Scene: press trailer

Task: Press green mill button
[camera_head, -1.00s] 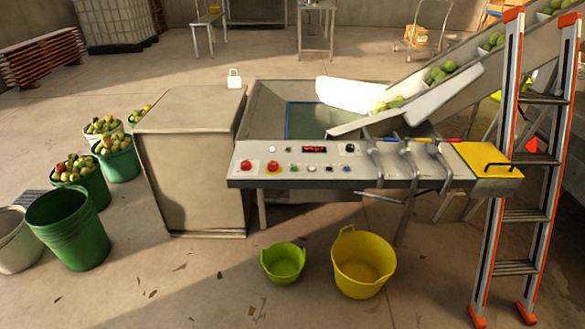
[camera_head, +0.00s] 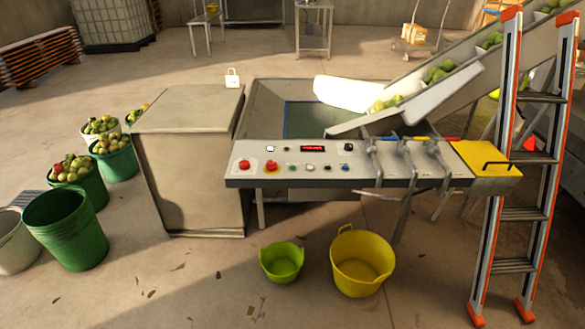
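The control panel (camera_head: 258,153) is a pale slanted console in the middle of the head view. A small green button (camera_head: 292,167) sits in its lower row, right of the two red buttons. The left red button (camera_head: 244,165) stands alone; the other red button (camera_head: 271,166) has a yellow base. White, dark and blue buttons lie farther right in the row. I cannot read any labels. A red-lit display (camera_head: 312,149) is above. Neither of my grippers shows in the view.
Levers (camera_head: 405,160) and a yellow lid (camera_head: 484,158) are right of the buttons. An orange-and-grey ladder (camera_head: 498,215) stands at the right. A beige cabinet (camera_head: 190,170) is left of the panel. A green tub (camera_head: 282,263) and a yellow tub (camera_head: 361,262) stand on the floor in front.

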